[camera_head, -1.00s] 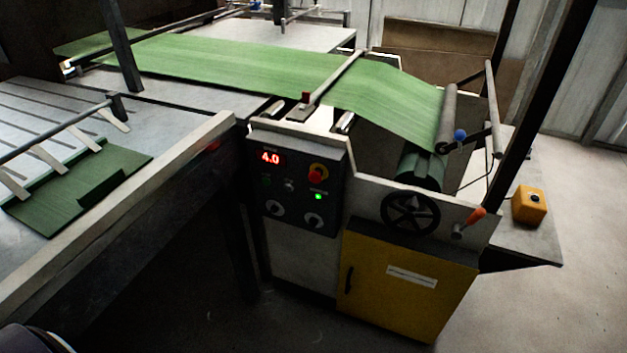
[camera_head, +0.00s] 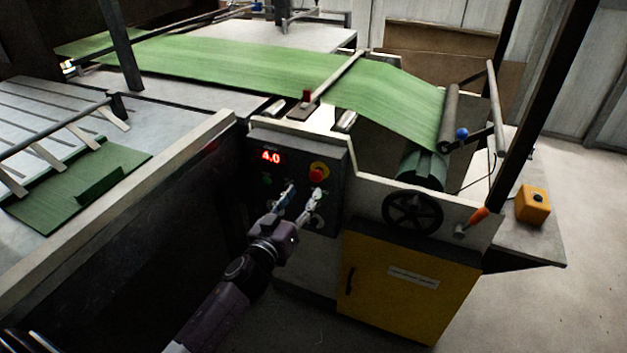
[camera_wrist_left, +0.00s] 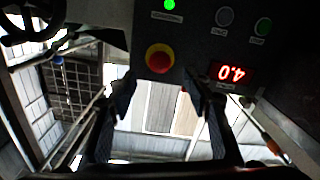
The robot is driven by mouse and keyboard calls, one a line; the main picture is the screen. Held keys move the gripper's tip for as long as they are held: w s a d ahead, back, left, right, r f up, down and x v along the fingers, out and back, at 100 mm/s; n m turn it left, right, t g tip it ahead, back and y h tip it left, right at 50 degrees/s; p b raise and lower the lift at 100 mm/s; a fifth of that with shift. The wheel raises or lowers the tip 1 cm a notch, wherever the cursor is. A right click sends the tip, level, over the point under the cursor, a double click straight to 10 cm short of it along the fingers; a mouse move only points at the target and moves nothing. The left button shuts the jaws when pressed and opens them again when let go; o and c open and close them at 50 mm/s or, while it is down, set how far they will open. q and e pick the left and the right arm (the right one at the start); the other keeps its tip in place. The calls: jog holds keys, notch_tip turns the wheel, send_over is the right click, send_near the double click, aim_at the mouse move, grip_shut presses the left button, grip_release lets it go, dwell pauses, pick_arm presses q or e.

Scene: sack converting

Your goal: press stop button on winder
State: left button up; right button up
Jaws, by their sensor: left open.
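The winder's dark control panel (camera_head: 338,158) faces me in the head view. It carries a red mushroom button on a yellow ring (camera_head: 317,174), a red display (camera_head: 271,157) reading 4.0 and a green button (camera_head: 267,180). My left gripper (camera_head: 304,192) is open and empty in front of the panel, just below the red button, and hides some lower controls. In the left wrist view, which is upside down, the red button (camera_wrist_left: 160,58) appears just beyond the spread fingertips (camera_wrist_left: 158,90). Contact is not visible.
Green web (camera_head: 230,62) runs over the machine to a roll (camera_head: 422,168). A black handwheel (camera_head: 412,211), an orange-handled lever (camera_head: 478,214) and a yellow cabinet (camera_head: 408,285) lie right of the panel. A pale frame rail (camera_head: 130,205) runs along the left.

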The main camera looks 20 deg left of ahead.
aim_at(315, 178)
pick_arm(q)
jog(key=shift+w, duration=3.85)
jog(key=shift+c, duration=0.4)
grip_shut()
